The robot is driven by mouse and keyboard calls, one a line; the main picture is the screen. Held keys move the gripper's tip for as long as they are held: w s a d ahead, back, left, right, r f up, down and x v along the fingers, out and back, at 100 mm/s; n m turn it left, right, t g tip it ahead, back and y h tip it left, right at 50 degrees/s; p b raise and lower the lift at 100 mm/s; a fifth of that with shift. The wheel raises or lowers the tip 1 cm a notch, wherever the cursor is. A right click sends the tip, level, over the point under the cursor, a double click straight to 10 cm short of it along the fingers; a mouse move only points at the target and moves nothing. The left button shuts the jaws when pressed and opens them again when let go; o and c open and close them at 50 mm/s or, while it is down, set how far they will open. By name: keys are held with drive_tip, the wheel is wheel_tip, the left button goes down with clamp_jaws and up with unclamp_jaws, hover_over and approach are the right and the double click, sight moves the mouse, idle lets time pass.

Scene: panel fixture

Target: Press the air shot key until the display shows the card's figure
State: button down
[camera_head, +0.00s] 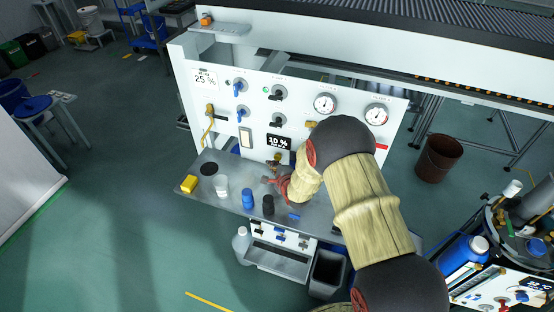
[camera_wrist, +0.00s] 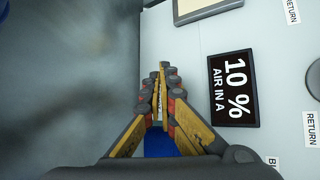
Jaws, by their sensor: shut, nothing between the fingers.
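The white card (camera_head: 206,79) at the panel's upper left reads 25 %. The black display (camera_head: 278,142) on the panel reads 10 %. In the wrist view the display (camera_wrist: 233,88) lies to the right of my fingers, turned sideways, and reads "10 % AIR IN A". My gripper (camera_head: 270,181) is in front of the lower panel, below the display. In the wrist view my gripper (camera_wrist: 159,80) is shut and empty, its fingertips close to the panel face. I cannot make out the air shot key in either view. Part of the panel is hidden behind my arm.
Valves with blue and black handles and two round gauges (camera_head: 325,103) are on the panel.

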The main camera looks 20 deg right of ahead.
drive_tip(key=shift+w+d, duration=0.1)
idle(0.5)
drive_tip(key=shift+w+d, duration=0.15)
drive_tip(key=shift+w, duration=0.05)
drive_tip(key=shift+w+d+b, duration=0.4)
drive_tip(key=shift+w, duration=0.1)
idle(1.0)
idle(0.4)
drive_tip(key=shift+s+a, duration=0.6)
drive_tip(key=shift+s, duration=0.2)
drive_tip(key=shift+s+a, duration=0.1)
drive_tip(key=shift+s+a, duration=0.7)
drive_tip(key=shift+s, duration=0.3)
drive_tip(key=shift+s+a, duration=0.7)
drive_tip(key=shift+s, duration=0.3)
